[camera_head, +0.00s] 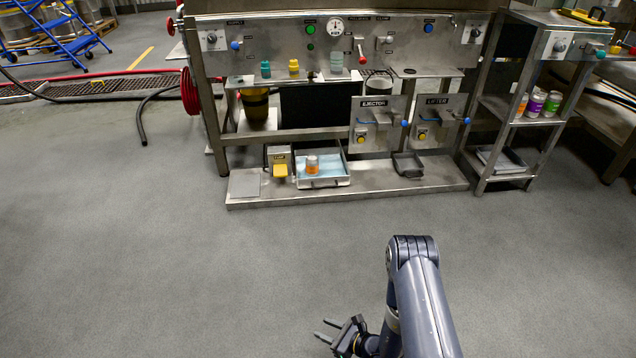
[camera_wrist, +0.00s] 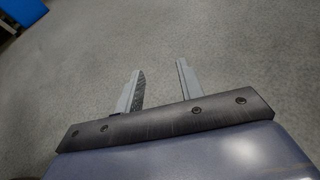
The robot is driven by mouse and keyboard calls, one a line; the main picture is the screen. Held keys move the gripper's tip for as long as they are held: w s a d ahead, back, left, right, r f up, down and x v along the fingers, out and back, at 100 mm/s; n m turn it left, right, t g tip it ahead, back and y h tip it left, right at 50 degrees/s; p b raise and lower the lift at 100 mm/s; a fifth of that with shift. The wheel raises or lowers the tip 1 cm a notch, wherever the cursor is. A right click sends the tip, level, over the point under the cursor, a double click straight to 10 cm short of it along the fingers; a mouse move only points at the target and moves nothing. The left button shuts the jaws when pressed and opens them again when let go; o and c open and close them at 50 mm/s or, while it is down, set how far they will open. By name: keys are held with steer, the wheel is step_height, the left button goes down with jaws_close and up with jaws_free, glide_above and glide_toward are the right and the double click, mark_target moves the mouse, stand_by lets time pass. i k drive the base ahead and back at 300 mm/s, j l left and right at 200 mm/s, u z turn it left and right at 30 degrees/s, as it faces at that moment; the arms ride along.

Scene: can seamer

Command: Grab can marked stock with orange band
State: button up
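A small can with an orange band (camera_head: 312,165) stands in a shallow tray with a blue liner on the machine's low base shelf. Another can with orange on it (camera_head: 521,105) stands at the left of a row on the side rack at right, beside a purple-banded can (camera_head: 536,103) and a green-banded can (camera_head: 552,104). The lettering on the cans is too small to read, so I cannot tell which is marked stock. My gripper (camera_head: 325,330) is open and empty over the floor, far from the cans. In the wrist view its two fingers (camera_wrist: 160,68) stand apart over bare floor.
The steel seamer bench carries knobs, a red-handled lever and panels marked EJECTOR (camera_head: 376,122) and, less clearly, another beside it (camera_head: 434,118). A yellow pedal (camera_head: 280,170) sits left of the tray (camera_head: 335,182). Grey floor (camera_head: 200,270) before the bench is clear.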

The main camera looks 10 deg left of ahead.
mark_target(312, 160)
steer(key=i+j+z, duration=0.25)
steer(key=i+j, duration=0.6)
steer(key=i, duration=0.35)
steer(key=i+j+z, duration=0.25)
steer(key=i+j, duration=0.8)
steer(key=i, duration=0.1)
